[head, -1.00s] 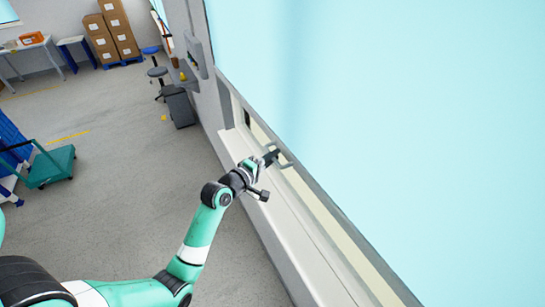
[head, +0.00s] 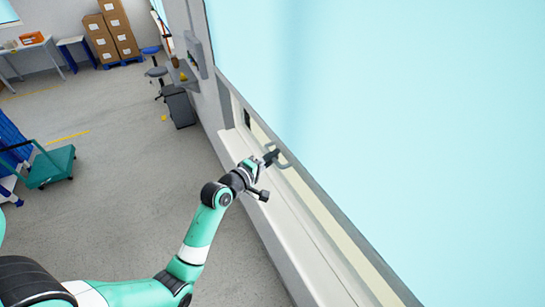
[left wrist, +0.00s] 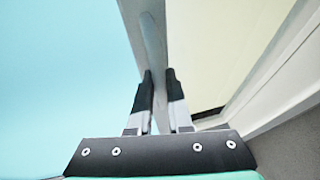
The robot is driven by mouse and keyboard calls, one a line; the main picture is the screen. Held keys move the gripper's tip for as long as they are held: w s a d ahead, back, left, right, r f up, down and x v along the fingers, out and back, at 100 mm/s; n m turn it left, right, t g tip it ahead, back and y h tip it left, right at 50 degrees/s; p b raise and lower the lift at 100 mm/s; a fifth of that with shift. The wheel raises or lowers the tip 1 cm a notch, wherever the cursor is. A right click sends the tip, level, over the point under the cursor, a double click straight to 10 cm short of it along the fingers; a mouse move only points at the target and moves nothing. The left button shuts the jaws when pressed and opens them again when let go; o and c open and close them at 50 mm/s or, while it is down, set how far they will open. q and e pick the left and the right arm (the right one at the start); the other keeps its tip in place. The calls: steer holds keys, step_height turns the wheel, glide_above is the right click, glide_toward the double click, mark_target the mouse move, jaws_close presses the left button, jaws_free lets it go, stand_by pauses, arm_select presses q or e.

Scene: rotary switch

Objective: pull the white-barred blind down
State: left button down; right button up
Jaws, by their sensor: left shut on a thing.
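The blind is a large pale blue sheet (head: 400,110) that covers most of the window, with a grey bottom bar (head: 326,203). A small handle (head: 288,160) sticks out from that bar. My left gripper (head: 272,156) is at the handle. In the left wrist view, the gripper's black fingers (left wrist: 158,92) are on either side of a grey bar-like part (left wrist: 155,60), shut on the handle. The blue sheet also fills the left of that view (left wrist: 60,70). My right gripper is not in view.
A pale strip of uncovered window and a white sill (head: 290,225) run below the bar. A grey cabinet (head: 180,108), stools and a teal cart (head: 50,166) stand on the floor to the left. Boxes (head: 118,35) are at the back. The floor between is clear.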

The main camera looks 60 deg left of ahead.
arm_select(q)
step_height(320, 180, down, 30)
steer(key=b, duration=2.1)
steer(key=shift+r+b, duration=0.15)
steer(key=shift+b, duration=0.25)
steer(key=shift+s, duration=0.1)
steer(key=c, duration=1.2)
jaws_free()
steer(key=o, duration=0.4)
steer(key=shift+c, duration=0.2)
steer(key=shift+r, duration=0.1)
